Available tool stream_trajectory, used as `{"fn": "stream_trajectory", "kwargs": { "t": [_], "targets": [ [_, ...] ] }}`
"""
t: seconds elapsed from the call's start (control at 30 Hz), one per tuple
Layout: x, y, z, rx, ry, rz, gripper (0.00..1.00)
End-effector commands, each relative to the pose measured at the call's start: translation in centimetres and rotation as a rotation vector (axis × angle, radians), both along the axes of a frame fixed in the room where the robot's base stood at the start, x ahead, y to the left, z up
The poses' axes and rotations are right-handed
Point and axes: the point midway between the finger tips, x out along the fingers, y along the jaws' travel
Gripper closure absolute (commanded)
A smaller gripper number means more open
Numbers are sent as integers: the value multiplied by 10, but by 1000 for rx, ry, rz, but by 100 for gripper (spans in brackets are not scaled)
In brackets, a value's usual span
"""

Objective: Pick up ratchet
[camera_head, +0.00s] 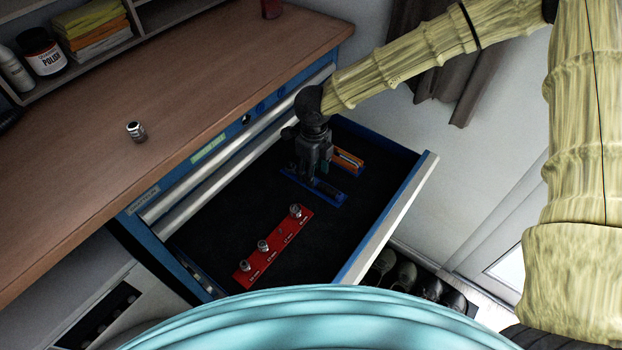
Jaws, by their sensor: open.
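My gripper (311,176) is black and points down into the open blue drawer (428,168). It is open, right over a blue holder (333,198) that bears a dark, slim tool, probably the ratchet (322,187). The gripper hides part of this tool, and I cannot tell whether the fingers touch it. Just behind, a second blue holder bears an orange tool (348,160), partly hidden by the gripper.
A red rack (272,252) with several sockets lies in the drawer's front left. A loose socket (136,131) stands on the wooden worktop (190,80). The shelf at the back holds a polish jar (42,52). The drawer's walls surround the gripper.

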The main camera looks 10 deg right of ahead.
Motion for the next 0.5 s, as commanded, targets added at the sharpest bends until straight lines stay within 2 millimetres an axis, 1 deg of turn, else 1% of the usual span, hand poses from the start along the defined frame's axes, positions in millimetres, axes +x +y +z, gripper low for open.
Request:
{"fn": "stream_trajectory", "kwargs": {
  "t": [0.1,0.23,0.33,0.5],
  "targets": [
    [0,1,-15,1,2,-1,53],
    [0,1,-28,0,1,1,53],
    [0,1,-32,0,0,1,53],
    [0,1,-32,1,-1,1,53]
  ]
}}
